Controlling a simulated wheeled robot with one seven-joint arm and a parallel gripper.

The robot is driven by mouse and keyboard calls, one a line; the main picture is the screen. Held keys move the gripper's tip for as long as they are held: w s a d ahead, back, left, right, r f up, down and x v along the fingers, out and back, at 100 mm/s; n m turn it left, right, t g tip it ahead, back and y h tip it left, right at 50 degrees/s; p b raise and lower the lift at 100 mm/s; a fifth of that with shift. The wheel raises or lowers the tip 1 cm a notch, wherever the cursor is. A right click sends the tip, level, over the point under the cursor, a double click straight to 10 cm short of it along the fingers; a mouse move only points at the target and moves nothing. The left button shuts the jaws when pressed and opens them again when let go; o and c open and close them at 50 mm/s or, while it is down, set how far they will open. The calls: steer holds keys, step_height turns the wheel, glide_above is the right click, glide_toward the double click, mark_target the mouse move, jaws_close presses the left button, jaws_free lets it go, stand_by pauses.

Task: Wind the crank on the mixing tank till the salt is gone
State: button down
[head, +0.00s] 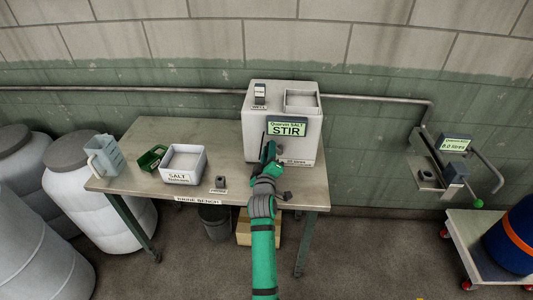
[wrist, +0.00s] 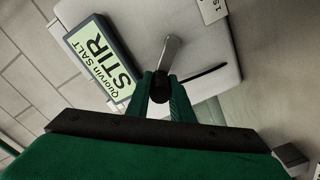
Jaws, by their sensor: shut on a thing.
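The mixing tank (head: 253,132) is a pale box at the back right of the bench. Its green display (head: 287,129) reads "Quorvin SALT STIR", and the same display (wrist: 101,58) shows in the wrist view. An open square hatch (head: 302,101) is on its top; I cannot make out salt inside. My gripper (head: 268,152) is at the tank's front face, below the display. In the wrist view my gripper (wrist: 161,90) is shut on the dark knob of the crank, whose metal arm (wrist: 170,53) runs up from between the fingers. The fingers hide part of the knob.
A white salt box (head: 183,178), a green scoop (head: 151,158) and a grey jug (head: 106,155) stand on the bench (head: 150,128) to the left. White drums (head: 75,160) stand further left. A wall tap unit with a display (head: 455,144) and a cart (head: 466,240) are at right.

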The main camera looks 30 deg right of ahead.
steer(key=shift+s+d+r+m, duration=0.35)
steer(key=shift+d+m, duration=0.3)
steer(key=shift+m, duration=0.95)
steer(key=shift+s+d+r+m, duration=0.1)
steer(key=shift+s+d+m, duration=0.45)
steer(key=shift+m, duration=1.05)
steer(key=shift+s+d+r+m, duration=0.3)
steer(key=shift+d+m, duration=0.45)
steer(key=shift+m, duration=0.85)
steer(key=shift+f, duration=0.1)
steer(key=c, duration=1.6)
jaws_free()
steer(key=shift+d, duration=0.1)
steer(key=shift+o, duration=0.2)
